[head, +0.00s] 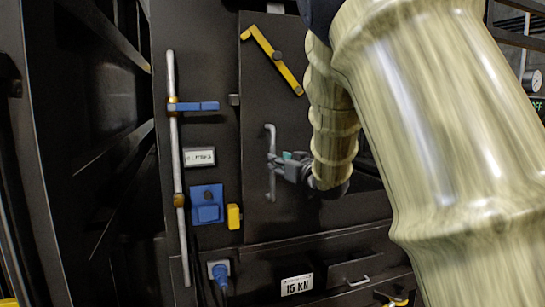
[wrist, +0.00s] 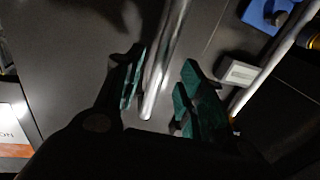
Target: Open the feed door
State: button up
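The feed door seems to be the dark panel (head: 262,105) with a pale vertical bar handle (head: 271,185); it looks closed. My gripper (head: 279,166) is at the middle of this handle. In the wrist view the handle (wrist: 168,65) runs between the two fingers of my gripper (wrist: 160,92), with a visible gap to the right finger. The left finger is close to the bar; whether it touches cannot be told. The fingers are apart. A yellow bar (head: 271,60) lies slanted across the upper part of the panel.
Left of the panel stand a long metal rod (head: 173,143) with a blue lever (head: 195,106), a small label (head: 200,156), a blue box (head: 207,205) and a yellow block (head: 233,216). Below are a blue plug (head: 220,272) and a "15 KN" plate (head: 297,285). My arm hides the right side.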

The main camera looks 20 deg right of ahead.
jog(key=shift+p+x, duration=0.85)
jog(key=shift+x, duration=1.65)
grip_shut()
